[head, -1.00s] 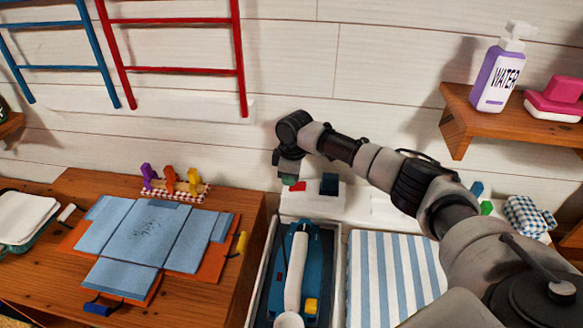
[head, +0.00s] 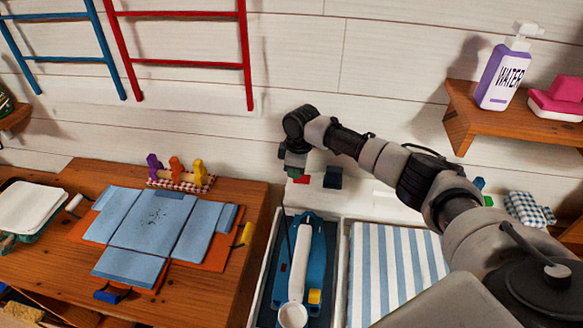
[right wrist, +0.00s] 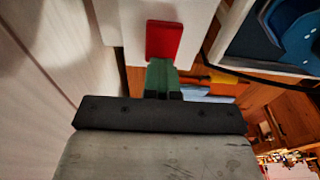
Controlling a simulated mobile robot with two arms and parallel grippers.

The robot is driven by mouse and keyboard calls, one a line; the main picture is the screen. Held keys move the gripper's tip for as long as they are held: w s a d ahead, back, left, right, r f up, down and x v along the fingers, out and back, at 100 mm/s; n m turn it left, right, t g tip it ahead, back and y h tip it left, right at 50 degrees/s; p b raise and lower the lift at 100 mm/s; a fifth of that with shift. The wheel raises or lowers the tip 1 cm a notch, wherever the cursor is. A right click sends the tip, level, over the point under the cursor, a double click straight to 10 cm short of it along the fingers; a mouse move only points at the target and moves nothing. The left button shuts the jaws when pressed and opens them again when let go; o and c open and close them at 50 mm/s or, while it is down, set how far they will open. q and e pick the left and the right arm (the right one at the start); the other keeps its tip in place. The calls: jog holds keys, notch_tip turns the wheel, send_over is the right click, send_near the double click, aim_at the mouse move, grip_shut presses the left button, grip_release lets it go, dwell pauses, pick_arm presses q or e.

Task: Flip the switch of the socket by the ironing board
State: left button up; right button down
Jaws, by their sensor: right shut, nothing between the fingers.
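In the right wrist view, the shut green fingertips (right wrist: 161,78) point at the lower edge of the red switch (right wrist: 164,40). They look very close, but I cannot tell whether they touch. My left gripper is not in view.
A tray left of the striped board holds a blue appliance with a white handle (head: 300,262). A wooden desk (head: 225,270) with blue cloth panels (head: 150,228) is at left.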

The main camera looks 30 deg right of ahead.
aim_at(308, 176)
jog(key=s+d+r+t+y+b, duration=0.15)
jog(key=d+r+b, duration=0.25)
jog(key=r+b, duration=0.7)
jog(key=p+x, duration=0.1)
jog(key=x, duration=0.6)
jog(key=p+x, duration=0.1)
jog(key=x, duration=0.3)
jog(key=shift+s+a+p, duration=0.15)
jog(key=shift+a+p, duration=0.1)
jog(key=shift+p, duration=0.1)
